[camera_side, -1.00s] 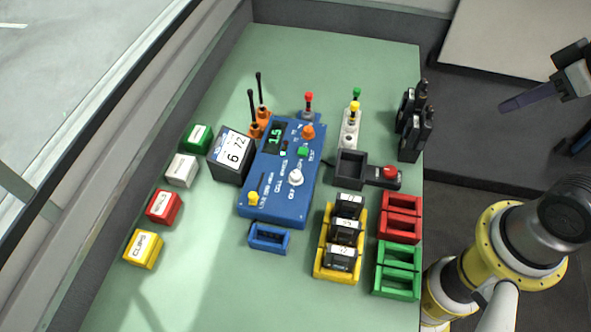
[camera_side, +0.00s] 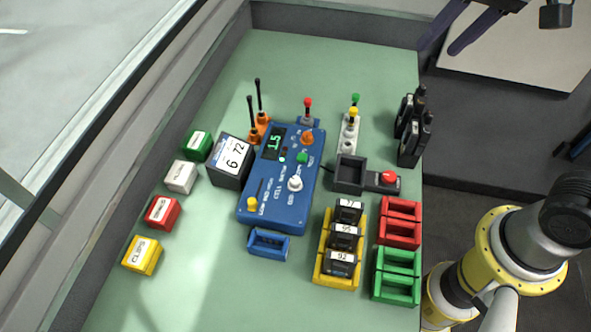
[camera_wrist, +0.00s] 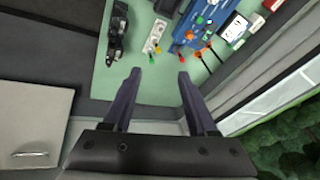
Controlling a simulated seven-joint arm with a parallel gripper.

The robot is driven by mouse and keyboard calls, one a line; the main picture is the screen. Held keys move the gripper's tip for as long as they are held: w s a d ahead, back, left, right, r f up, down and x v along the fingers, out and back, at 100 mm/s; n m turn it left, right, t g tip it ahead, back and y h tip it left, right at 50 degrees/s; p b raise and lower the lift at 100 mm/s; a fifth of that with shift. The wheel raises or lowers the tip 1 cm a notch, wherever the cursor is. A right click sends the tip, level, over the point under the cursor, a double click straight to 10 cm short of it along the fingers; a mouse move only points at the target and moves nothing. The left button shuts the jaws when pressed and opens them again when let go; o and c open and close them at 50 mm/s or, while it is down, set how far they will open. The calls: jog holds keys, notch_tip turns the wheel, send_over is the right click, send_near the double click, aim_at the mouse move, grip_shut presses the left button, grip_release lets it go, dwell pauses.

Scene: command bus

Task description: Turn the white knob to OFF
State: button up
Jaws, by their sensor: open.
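The white knob (camera_side: 295,183) sits on the blue control box (camera_side: 272,208), on the lower right part of its top face. Its pointer direction is too small to read. In the wrist view the blue box (camera_wrist: 190,36) shows at the top, partly cut off, and a small white round part near its edge is too small to identify for sure. My gripper (camera_wrist: 158,74) is open and empty, its two dark fingers well apart and short of the box. In the side view its fingers (camera_side: 452,38) show at the top right, beyond the table edge, far from the knob.
On the box are an orange knob (camera_side: 306,138), a green button (camera_side: 302,157) and a yellow slider (camera_side: 253,204). Joysticks (camera_side: 352,130), black radios (camera_side: 411,130), a red-button box (camera_side: 388,182) and a yellow battery rack (camera_side: 338,245) stand to its right. Labelled blocks (camera_side: 160,213) line the left.

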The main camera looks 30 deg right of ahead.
jog(key=w+a+f+g, duration=0.1)
jog(key=w+a+f, duration=0.1)
jog(key=w+a, duration=0.35)
jog(key=n+g, duration=0.3)
send_over(295, 180)
notch_tip(295, 180, down, 12)
jog(key=shift+h, duration=0.4)
notch_tip(295, 180, down, 14)
jog(key=shift+r, duration=0.25)
grip_shut()
